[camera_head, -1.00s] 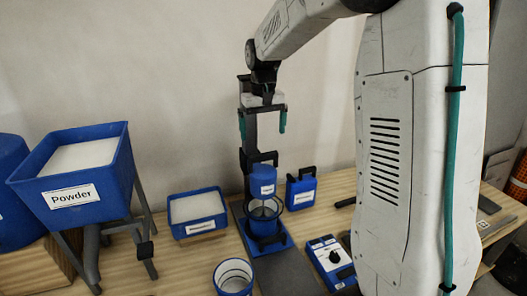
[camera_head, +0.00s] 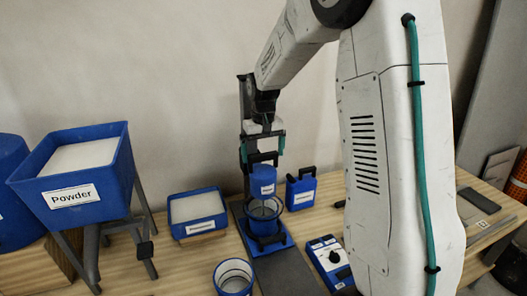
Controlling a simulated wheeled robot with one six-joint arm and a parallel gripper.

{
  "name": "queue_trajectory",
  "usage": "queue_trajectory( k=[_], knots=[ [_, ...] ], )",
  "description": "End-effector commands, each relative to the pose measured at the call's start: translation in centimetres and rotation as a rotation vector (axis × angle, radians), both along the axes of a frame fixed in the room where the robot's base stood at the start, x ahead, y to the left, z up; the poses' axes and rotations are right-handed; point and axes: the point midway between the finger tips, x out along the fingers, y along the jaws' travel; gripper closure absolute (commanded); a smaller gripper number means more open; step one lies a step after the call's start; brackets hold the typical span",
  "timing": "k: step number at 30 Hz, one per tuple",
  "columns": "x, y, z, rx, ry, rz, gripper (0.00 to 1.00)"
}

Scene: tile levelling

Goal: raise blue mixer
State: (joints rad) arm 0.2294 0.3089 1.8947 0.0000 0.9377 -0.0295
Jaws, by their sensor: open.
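The blue mixer (camera_head: 263,181) has a labelled blue body with a black handle (camera_head: 262,157) on top. It hangs on a dark upright stand, low over a blue container (camera_head: 264,221) on the stand's blue base. My gripper (camera_head: 263,153) points down, with its teal-tipped fingers open on the left and right of the handle. I cannot tell whether either finger touches it. The mixer's lower end is hidden by the container.
A powder hopper (camera_head: 118,180) stands on legs at the left. A blue tray (camera_head: 205,224) of white material, a blue jug (camera_head: 301,187), an empty blue cup (camera_head: 233,282) and a control box with a dial (camera_head: 320,249) lie around the stand on the wooden table.

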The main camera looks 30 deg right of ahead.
Motion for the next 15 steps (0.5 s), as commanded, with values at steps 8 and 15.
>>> queue_trajectory(
  k=[8, 15],
  knots=[
    [0.0, 0.0, 0.1, 0.000, 0.000, 0.000, 0.50],
    [0.1, 0.0, 4.6, -0.001, -0.007, 0.000, 0.50]
  ],
)
